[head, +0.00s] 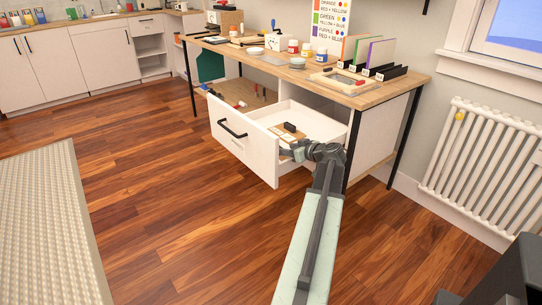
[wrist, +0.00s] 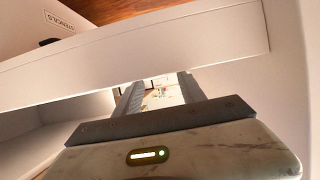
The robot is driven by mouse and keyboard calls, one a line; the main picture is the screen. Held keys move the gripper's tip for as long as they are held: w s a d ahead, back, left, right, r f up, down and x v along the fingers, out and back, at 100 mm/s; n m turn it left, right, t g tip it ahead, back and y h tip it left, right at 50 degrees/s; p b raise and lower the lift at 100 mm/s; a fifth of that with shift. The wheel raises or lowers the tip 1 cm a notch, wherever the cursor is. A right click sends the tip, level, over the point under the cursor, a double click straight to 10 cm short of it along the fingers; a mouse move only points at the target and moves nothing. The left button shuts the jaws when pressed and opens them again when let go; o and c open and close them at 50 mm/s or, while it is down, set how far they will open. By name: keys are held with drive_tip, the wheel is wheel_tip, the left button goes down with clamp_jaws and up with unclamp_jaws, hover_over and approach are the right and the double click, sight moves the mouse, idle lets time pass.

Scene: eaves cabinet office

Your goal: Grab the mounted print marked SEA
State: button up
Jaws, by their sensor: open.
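No lettering SEA can be read in either view. My gripper (head: 289,152) reaches into the open white drawer (head: 241,157). In the wrist view my gripper (wrist: 160,90) is open, with its two grey fingers apart. A pale piece with small coloured spots (wrist: 163,95) shows between and beyond the fingers; I cannot tell whether it is a print or whether they touch it. In the head view a tan flat piece (head: 285,140) and a black block (head: 290,127) lie in the drawer close to my gripper. My arm hides part of the drawer.
The desk (head: 262,61) stands above the drawer, carrying pots, a wooden frame and coloured panels in black holders (head: 381,73). A white radiator (head: 482,170) is at the right. A ribbed mat (head: 45,225) lies left. The wooden floor (head: 165,205) between is clear.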

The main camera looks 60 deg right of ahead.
drive_tip(key=b+x, duration=0.1)
drive_tip(key=x, duration=0.4)
drive_tip(key=shift+w+a+r, duration=0.1)
drive_tip(key=shift+w+r, duration=0.05)
clamp_jaws()
drive_tip(key=shift+r, duration=0.1)
wheel_tip(320, 180, up, 10)
drive_tip(key=p, duration=0.9)
drive_tip(key=shift+p, duration=0.35)
